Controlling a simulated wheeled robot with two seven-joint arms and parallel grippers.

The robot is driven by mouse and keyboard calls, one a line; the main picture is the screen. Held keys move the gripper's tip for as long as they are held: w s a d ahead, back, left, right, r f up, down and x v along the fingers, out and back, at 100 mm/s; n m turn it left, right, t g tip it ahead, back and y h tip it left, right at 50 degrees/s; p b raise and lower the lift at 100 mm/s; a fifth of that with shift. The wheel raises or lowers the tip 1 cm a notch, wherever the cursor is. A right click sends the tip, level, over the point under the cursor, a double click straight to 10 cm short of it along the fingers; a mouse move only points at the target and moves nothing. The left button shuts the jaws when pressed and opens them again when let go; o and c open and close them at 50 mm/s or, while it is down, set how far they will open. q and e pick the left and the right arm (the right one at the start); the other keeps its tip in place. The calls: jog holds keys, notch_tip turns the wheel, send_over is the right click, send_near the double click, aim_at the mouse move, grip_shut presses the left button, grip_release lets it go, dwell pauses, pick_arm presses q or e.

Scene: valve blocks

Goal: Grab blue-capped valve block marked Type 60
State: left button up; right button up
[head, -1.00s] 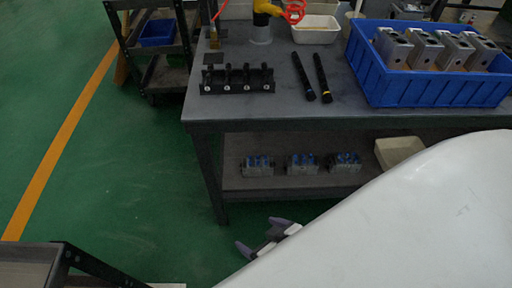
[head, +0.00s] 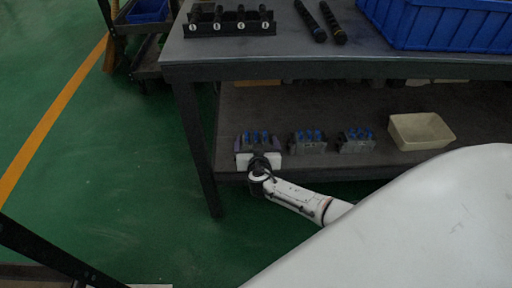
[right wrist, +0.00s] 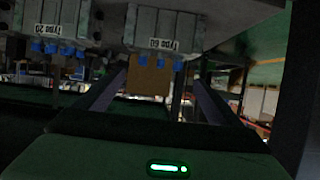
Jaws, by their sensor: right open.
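The valve block marked Type 60 (head: 257,136) is the leftmost of a row of grey, blue-capped blocks on the lower shelf. In the right wrist view, which is upside down, its label reads Type 60 (right wrist: 152,44). My right gripper (head: 258,146) is open in front of this block, with a finger toward each side. In the wrist view my right gripper (right wrist: 158,78) has its fingers spread to either side of the block's line, and I see no grip. How deep the fingers reach is unclear. My left gripper is not in view.
A Type 20 block (right wrist: 58,32) stands beside it, the middle block (head: 307,142) in the head view. Another block (head: 356,141) and a beige bin (head: 420,131) sit further right. The table top (head: 290,45) overhangs the shelf; a table leg (head: 195,150) stands at left.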

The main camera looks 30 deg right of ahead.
aim_at(255, 132)
jog(key=b+x, duration=0.1)
jog(key=x, duration=0.1)
jog(key=f+b+x, duration=0.1)
jog(key=x, duration=0.1)
jog(key=shift+w+d+f, duration=0.1)
jog(key=shift+w+d+f+b, duration=0.1)
jog(key=shift+w+d+b, duration=0.25)
jog(key=shift+w, duration=0.15)
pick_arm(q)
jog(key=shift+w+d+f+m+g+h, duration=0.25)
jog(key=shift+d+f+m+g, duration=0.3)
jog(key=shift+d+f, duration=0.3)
pick_arm(e)
jog(key=shift+a, duration=0.1)
jog(key=shift+c, duration=0.4)
jog(key=c, duration=1.8)
jog(key=shift+w+r, duration=0.15)
jog(key=shift+r, duration=0.1)
jog(key=c, duration=0.3)
jog(key=shift+r, duration=0.1)
